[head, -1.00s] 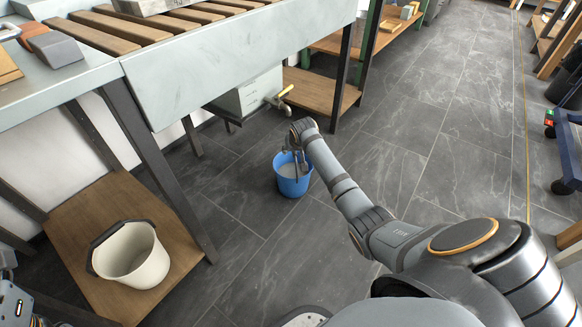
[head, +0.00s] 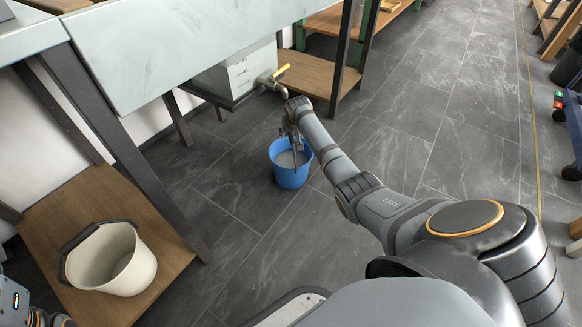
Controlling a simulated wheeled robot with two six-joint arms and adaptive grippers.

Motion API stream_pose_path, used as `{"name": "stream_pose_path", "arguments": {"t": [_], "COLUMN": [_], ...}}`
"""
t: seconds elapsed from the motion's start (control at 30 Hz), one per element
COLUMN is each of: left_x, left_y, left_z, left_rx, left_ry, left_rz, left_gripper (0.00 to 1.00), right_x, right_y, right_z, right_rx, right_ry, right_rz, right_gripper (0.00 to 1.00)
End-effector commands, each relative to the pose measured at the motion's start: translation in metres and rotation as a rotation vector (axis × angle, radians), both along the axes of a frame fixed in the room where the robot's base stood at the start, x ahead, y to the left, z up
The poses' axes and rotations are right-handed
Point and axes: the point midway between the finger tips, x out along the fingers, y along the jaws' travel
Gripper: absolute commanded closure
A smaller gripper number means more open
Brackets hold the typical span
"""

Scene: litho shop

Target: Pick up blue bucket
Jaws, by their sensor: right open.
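The blue bucket (head: 288,174) stands upright on the dark tiled floor, below and in front of the tap. It holds a greyish content. My right gripper (head: 296,147) is open at the bucket's top, pointing down over its upper rim. My wrist hides part of the far rim, and I cannot tell whether the fingers touch the bucket. The bucket's handle cannot be made out clearly. My left gripper is not in view; only a bit of my left arm shows at the lower left corner.
A cream bucket (head: 110,258) with a dark handle stands on a low wooden shelf (head: 165,220) at the left. A grey tank (head: 240,74) with a yellow-handled tap (head: 279,73) is under the workbench (head: 170,40). Table legs flank the bucket's area.

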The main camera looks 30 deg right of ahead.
Motion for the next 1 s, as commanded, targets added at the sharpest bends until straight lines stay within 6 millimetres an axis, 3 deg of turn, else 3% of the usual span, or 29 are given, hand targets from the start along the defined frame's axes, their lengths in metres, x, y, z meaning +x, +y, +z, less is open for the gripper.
{"name": "stream_pose_path", "arguments": {"t": [0.03,0.07,0.2,0.47,0.8,1.0], "left_x": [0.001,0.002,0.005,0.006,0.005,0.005], "left_y": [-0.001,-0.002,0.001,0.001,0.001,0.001], "left_z": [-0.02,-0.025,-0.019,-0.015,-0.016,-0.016], "left_rx": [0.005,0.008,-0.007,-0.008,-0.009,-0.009], "left_ry": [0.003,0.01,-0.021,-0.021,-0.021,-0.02], "left_rz": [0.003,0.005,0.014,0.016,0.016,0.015], "left_gripper": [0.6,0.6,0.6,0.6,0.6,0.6], "right_x": [0.001,0.003,0.01,0.011,0.011,0.011], "right_y": [-0.003,-0.004,-0.006,-0.007,-0.007,-0.007], "right_z": [-0.018,-0.021,-0.03,-0.027,-0.028,-0.028], "right_rx": [0.0,0.001,0.0,0.0,0.0,0.0], "right_ry": [0.0,-0.001,0.0,-0.001,0.0,0.0], "right_rz": [-0.001,0.0,-0.001,0.0,0.0,0.0], "right_gripper": [0.53,0.53,0.53,0.53,0.99,1.0]}}
